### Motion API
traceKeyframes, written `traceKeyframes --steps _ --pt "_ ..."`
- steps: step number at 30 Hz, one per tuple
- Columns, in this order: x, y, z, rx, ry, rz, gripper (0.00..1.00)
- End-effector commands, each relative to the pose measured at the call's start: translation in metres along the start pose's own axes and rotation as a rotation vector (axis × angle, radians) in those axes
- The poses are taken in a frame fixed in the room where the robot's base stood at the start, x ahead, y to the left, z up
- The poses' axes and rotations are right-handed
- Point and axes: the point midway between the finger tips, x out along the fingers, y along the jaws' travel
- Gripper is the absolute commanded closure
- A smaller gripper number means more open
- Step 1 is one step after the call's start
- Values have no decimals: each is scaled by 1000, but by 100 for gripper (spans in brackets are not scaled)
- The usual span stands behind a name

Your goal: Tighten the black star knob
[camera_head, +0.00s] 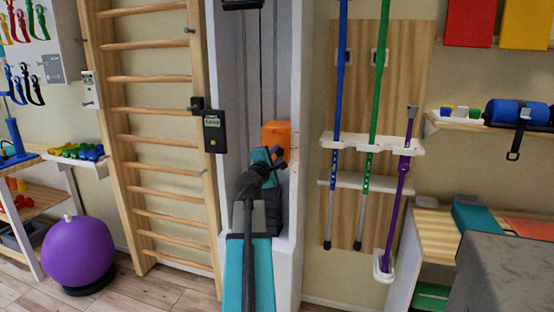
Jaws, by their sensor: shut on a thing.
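My arm reaches forward from the bottom centre to the white cable column (297,200). My gripper (270,168) is at its far end, small and dark, in front of the column's inside. It is shut on a small black part at the orange block (276,136), which looks like the black star knob (280,163). The jaws and wrist hide most of the knob, so its lobes and how far it is turned cannot be made out.
Wooden wall bars (150,137) and a dark handheld display (214,131) are left of the column. A rack with blue, green and purple poles (402,180) hangs to the right. A purple ball (78,251) stands on the floor at left. A grey padded surface (510,275) fills the lower right.

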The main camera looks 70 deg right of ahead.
Motion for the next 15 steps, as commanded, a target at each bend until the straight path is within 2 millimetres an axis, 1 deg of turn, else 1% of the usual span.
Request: traceKeyframes --steps 1,14,15 --pt "-1 4 -3 8 6 9 94" --pt "-1 4 -2 25 6 9 94" --pt "-1 4 -2 25 6 8 70"
